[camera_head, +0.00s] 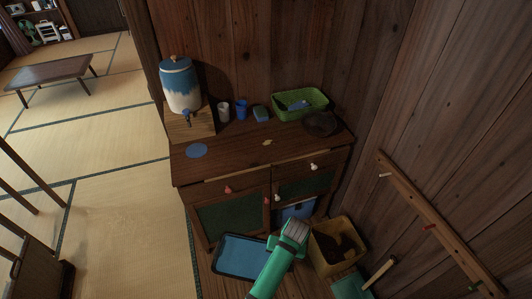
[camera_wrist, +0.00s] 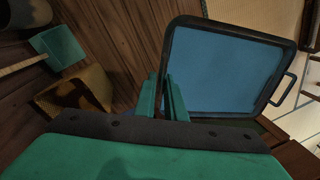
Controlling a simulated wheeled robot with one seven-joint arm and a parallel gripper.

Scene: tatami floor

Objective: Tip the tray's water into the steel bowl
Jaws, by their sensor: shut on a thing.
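The tray (camera_head: 217,262) has a dark rim and a blue inside, and is held low in front of the cabinet in the head view. It fills the upper right of the wrist view (camera_wrist: 225,65), with a side handle. My gripper (camera_wrist: 163,97) is shut on the tray's near-left rim in the wrist view. In the head view my gripper (camera_head: 292,234) is just right of the tray, its fingertips hidden. Whether the blue is water or the tray's surface, I cannot tell. I cannot make out a steel bowl with certainty; a dark round dish (camera_head: 320,124) sits on the cabinet's right.
The wooden cabinet (camera_head: 240,158) bears a blue-white water dispenser (camera_head: 181,88), cups, a sponge and a green basket (camera_head: 300,103). A yellow crate (camera_head: 326,261) and teal dustpan (camera_head: 350,286) stand right of my gripper. A wall rail (camera_head: 435,218) is at right. Open tatami lies left.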

